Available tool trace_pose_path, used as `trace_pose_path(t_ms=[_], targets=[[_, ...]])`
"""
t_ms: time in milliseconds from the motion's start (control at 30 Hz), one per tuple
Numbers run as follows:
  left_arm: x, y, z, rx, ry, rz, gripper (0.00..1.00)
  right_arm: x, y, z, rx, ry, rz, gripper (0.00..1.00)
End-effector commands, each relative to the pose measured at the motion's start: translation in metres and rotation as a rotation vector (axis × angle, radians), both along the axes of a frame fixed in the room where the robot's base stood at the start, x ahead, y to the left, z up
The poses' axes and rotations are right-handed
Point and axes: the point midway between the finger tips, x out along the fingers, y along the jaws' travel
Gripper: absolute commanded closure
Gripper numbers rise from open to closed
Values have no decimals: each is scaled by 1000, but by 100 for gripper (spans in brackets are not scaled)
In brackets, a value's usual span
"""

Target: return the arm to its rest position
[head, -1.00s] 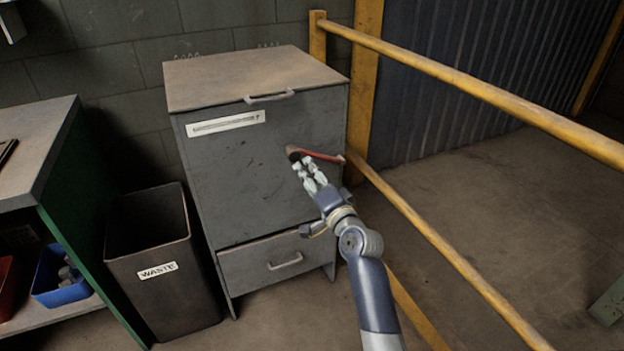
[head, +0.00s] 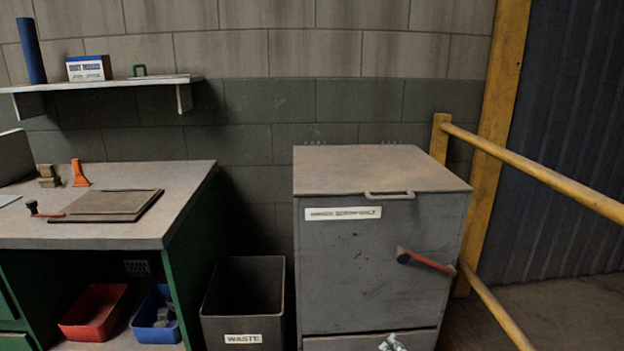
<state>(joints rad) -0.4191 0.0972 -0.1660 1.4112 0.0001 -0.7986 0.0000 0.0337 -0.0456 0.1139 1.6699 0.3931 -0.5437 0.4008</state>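My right gripper (head: 392,342) shows only as pale fingertips at the bottom edge of the head view, in front of the grey cabinet's lower part. The rest of that arm is out of frame, and I cannot tell whether the fingers are open or shut. The grey metal cabinet (head: 350,275) has a red lever (head: 430,262) with a dark knob on its front. The gripper is below the lever and apart from it. My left gripper is not in view.
A dark waste bin (head: 243,300) stands left of the cabinet. Further left is a green workbench (head: 130,232) with a flat board (head: 110,203) on top and red (head: 94,312) and blue (head: 157,318) bins below. A yellow railing (head: 545,177) runs along the right.

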Motion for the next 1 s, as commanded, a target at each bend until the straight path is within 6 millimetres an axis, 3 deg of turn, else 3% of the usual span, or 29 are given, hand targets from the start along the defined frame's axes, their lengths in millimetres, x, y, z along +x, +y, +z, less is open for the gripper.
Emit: trace_pose_path(t_ms=[33,200,400,500,767,833,1000], targets=[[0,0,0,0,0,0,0,-21,6,-38,-66,79,40,49],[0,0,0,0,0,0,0,-97,20,-145,-277,312,193,49],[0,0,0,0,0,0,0,-210,26,-245,-494,563,406,49],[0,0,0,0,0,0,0,-264,24,-280,-580,664,510,49],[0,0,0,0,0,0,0,-391,14,-335,-748,872,758,49],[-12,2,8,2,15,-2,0,-399,12,-326,-751,878,765,49],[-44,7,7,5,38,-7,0,-431,7,-327,-745,899,776,49]])
